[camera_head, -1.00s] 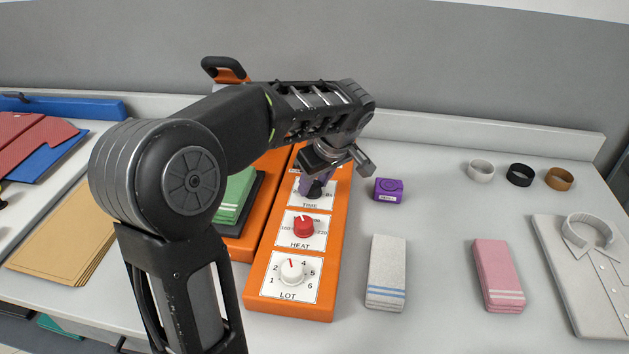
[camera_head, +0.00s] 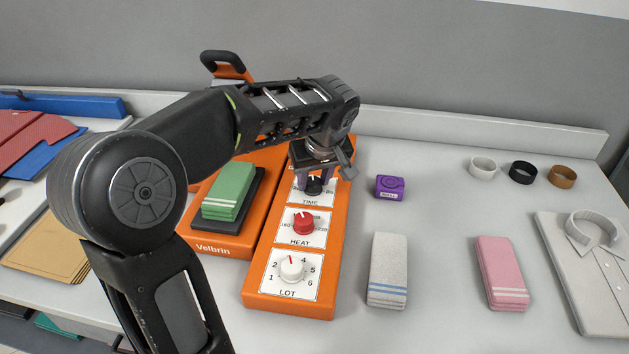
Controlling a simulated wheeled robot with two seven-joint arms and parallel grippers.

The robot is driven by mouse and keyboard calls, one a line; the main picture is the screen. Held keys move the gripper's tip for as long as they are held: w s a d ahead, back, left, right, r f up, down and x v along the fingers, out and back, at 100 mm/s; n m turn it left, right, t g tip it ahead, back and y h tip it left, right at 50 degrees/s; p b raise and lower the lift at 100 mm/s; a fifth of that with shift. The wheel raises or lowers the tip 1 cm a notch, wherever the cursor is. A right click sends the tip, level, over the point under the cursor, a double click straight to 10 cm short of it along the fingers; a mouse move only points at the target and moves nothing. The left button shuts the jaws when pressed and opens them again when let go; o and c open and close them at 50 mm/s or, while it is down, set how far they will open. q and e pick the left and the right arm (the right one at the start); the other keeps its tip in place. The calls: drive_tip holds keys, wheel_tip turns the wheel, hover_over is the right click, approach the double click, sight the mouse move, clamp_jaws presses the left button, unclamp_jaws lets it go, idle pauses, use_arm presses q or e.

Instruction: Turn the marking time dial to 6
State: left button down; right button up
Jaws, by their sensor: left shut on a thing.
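The marking time dial (camera_head: 314,187) is a black knob on the white plate marked TIME, the far visible plate on the orange control panel (camera_head: 258,300). My left gripper (camera_head: 315,180) reaches down over it from above and is shut on the knob. The gripper hides most of the TIME scale, so I cannot read the dial's setting. Nearer on the panel are the red HEAT dial (camera_head: 302,223) and the white LOT dial (camera_head: 291,268), whose mark points near the top, between 2 and 4. My right gripper is not in view.
An orange machine (camera_head: 222,243) with a green folded cloth (camera_head: 229,190) adjoins the panel on the left. Grey (camera_head: 388,270) and pink (camera_head: 501,273) cloths and a shirt (camera_head: 590,270) lie further right. Counter between them is clear.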

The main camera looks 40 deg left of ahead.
use_arm(q)
drive_tip(key=m, duration=0.1)
drive_tip(key=m+t+h, duration=0.1)
drive_tip(key=m, duration=0.1)
drive_tip(key=shift+s+a+m+b, duration=0.15)
drive_tip(key=shift+m+b, duration=0.15)
drive_tip(key=shift+b, duration=0.1)
drive_tip(key=m, duration=0.2)
drive_tip(key=m+h, duration=0.1)
drive_tip(key=m, duration=0.1)
drive_tip(key=shift+m+t+h, duration=0.3)
drive_tip(key=shift+t, duration=0.1)
drive_tip(key=c, duration=0.9)
unclamp_jaws()
drive_tip(key=shift+r, duration=0.1)
drive_tip(key=shift+v, duration=3.85)
